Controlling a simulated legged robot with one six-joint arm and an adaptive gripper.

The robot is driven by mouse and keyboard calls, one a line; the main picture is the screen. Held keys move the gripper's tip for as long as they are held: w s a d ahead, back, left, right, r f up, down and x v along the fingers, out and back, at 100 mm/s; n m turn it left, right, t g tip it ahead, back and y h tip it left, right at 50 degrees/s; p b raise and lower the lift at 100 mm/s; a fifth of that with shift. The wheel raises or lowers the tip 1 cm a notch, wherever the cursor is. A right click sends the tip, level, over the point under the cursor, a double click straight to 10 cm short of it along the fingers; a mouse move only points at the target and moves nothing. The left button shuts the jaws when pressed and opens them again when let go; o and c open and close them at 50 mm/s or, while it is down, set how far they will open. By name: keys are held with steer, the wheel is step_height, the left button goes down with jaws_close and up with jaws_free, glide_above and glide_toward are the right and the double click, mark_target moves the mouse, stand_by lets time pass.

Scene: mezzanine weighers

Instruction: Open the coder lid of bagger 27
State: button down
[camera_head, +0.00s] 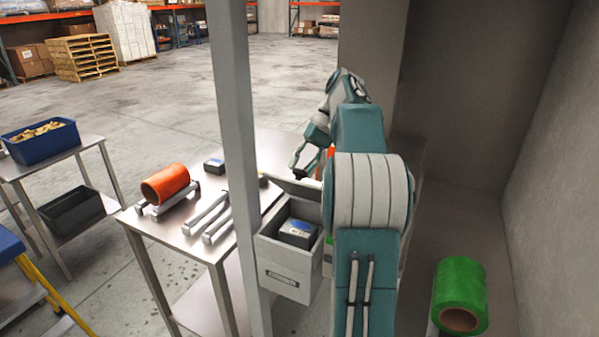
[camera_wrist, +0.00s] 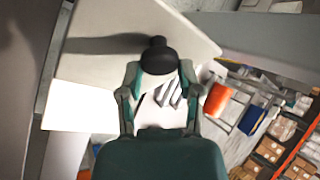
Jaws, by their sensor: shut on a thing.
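The lid (camera_head: 300,188) is raised at the box's back edge; in the wrist view the pale panel (camera_wrist: 110,25) appears to be this lid. My gripper (camera_wrist: 158,72) is shut on a black knob (camera_wrist: 158,55) at the panel's edge. In the head view my gripper (camera_head: 298,165) is just above the lid, partly hidden by my arm.
A steel table (camera_head: 200,250) holds an orange roll (camera_head: 165,183), a small dark cartridge (camera_head: 214,165) and grey bars (camera_head: 207,215). A green roll (camera_head: 460,290) is at right beside the wall. A blue bin (camera_head: 42,145) stands at left.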

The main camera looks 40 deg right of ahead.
steer(key=shift+w+d+r, duration=0.15)
steer(key=shift+d, duration=0.4)
steer(key=shift+y, duration=0.3)
steer(key=shift+a, duration=0.1)
steer(key=shift+c, duration=1.3)
jaws_free()
